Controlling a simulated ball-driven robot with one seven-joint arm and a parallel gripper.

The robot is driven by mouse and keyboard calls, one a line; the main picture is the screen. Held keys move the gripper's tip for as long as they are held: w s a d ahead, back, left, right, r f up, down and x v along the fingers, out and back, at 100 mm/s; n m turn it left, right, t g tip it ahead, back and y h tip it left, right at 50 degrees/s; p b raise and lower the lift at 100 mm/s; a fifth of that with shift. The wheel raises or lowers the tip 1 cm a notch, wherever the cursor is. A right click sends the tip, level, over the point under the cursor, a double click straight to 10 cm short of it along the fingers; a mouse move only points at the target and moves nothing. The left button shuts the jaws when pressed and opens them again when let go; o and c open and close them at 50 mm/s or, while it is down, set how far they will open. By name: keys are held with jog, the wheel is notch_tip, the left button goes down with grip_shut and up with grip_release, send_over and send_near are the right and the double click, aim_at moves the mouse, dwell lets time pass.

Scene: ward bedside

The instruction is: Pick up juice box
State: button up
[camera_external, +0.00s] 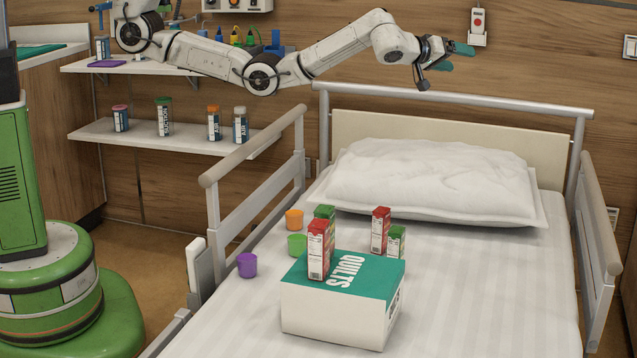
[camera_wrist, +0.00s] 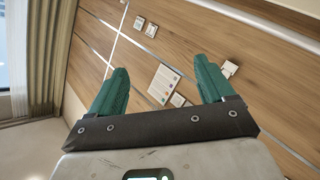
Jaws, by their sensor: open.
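Several small boxes that look like juice boxes are on the bed. A red one (camera_external: 318,250) stands upright on top of the white and teal box marked QUILTS (camera_external: 340,316). Another red one (camera_external: 381,230) and another green one (camera_external: 397,243) stand on the sheet behind the QUILTS box, to the right. My gripper (camera_external: 462,50) is high above the pillow end of the bed, far from all of them. In the wrist view its two teal fingers (camera_wrist: 163,92) are spread apart with nothing between them.
The bed has side rails (camera_external: 262,145) and a headboard rail (camera_external: 450,97). Shelves with bottles (camera_external: 185,137) are at the left wall. The sheet's right side is clear.

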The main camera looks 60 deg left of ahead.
jog(key=w+a+m+t+h+p, duration=0.1)
jog(key=w+a+m+t+h, duration=0.1)
jog(key=a+m, duration=0.15)
jog(key=m+g+h+p, duration=0.7)
jog(key=m+g+h, duration=0.3)
jog(key=m, duration=0.5)
send_near(388, 216)
jog(key=b+x, duration=0.4)
jog(key=b, duration=0.1)
jog(key=shift+w+d+f+b, duration=0.1)
jog(key=shift+w+f+b, duration=0.1)
jog(key=shift+f+b, duration=0.15)
jog(key=b+x, duration=0.4)
jog(key=shift+s, duration=0.1)
jog(key=shift+w+d+b, duration=0.4)
jog(key=shift+d+b, duration=0.15)
